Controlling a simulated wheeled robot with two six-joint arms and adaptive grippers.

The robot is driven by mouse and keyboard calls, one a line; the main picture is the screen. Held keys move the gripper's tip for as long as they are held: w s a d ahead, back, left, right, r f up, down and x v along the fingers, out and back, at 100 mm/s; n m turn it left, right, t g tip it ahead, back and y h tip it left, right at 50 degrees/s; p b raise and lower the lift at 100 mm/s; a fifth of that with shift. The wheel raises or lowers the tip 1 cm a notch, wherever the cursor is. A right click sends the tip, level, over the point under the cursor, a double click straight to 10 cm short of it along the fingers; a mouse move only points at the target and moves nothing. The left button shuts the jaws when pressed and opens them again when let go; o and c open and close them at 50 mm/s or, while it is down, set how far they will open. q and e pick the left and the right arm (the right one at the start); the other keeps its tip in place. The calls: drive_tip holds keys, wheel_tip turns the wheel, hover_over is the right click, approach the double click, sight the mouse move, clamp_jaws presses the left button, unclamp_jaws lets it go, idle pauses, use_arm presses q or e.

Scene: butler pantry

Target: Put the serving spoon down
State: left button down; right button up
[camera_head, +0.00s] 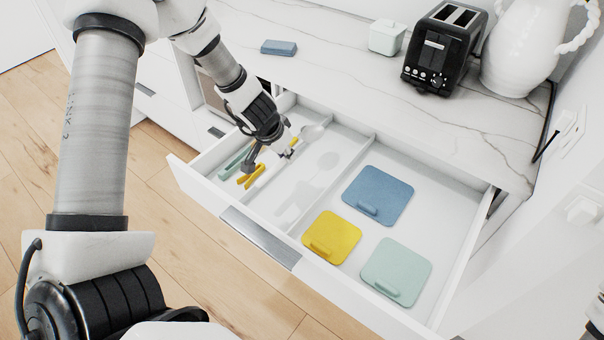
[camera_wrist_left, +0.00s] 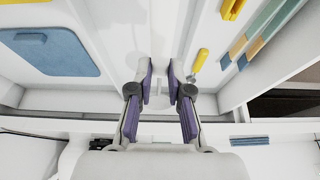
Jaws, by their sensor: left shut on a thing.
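My left gripper (camera_head: 284,151) reaches down over the left part of the open drawer (camera_head: 283,231). It is shut on the serving spoon, whose pale bowl (camera_head: 312,132) shows just beyond the fingers in the head view. The fingers hide part of the spoon. In the left wrist view the purple finger pads (camera_wrist_left: 159,82) stand a small gap apart, with a thin pale piece between them. A yellow handle (camera_wrist_left: 202,59) shows beside the right-hand finger there. Soft grey patches lie on the drawer floor under the gripper.
Yellow tongs (camera_head: 252,176) and green-handled utensils (camera_head: 237,160) lie in the left compartment. Blue (camera_head: 378,195), yellow (camera_head: 332,236) and mint (camera_head: 397,270) lids lie in the right one, past a divider (camera_head: 335,179). A toaster (camera_head: 444,47) and white pitcher (camera_head: 524,45) stand on the counter.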

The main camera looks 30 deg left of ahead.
sight(289, 181)
use_arm(q)
wheel_tip(289, 181, down, 10)
drive_tip(key=b, duration=0.7)
drive_tip(key=shift+r, duration=0.15)
drive_tip(key=shift+w+r, duration=0.1)
drive_tip(key=shift+r, duration=0.05)
drive_tip(key=shift+f, duration=0.2)
drive_tip(key=c, duration=1.1)
unclamp_jaws()
drive_tip(key=shift+r, duration=0.1)
use_arm(e)
wheel_tip(289, 181, down, 8)
drive_tip(key=shift+f, duration=0.25)
use_arm(q)
drive_tip(key=p+v, duration=0.8)
drive_tip(key=v, duration=0.3)
drive_tip(key=shift+r+p, duration=0.3)
drive_tip(key=shift+r, duration=0.1)
drive_tip(key=shift+s+r, duration=0.2)
drive_tip(key=shift+r, duration=0.1)
use_arm(e)
wheel_tip(289, 181, up, 9)
use_arm(q)
drive_tip(key=shift+f, duration=0.1)
